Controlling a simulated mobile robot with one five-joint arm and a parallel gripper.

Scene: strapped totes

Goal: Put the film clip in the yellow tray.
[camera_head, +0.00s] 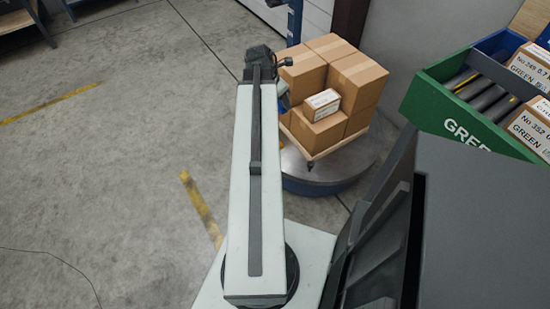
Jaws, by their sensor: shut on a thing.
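I cannot make out the film clip or a yellow tray in this view. My arm reaches away from the base, and its far end is a dark joint close to the left side of the stacked cartons (345,84). My gripper's fingers do not show; they are hidden beyond or below that joint. What they hold cannot be seen.
The cartons, with a small labelled box (322,105) among them, stand on a pallet (318,154) over a round grey turntable (335,178). Open concrete floor (110,170) lies left.

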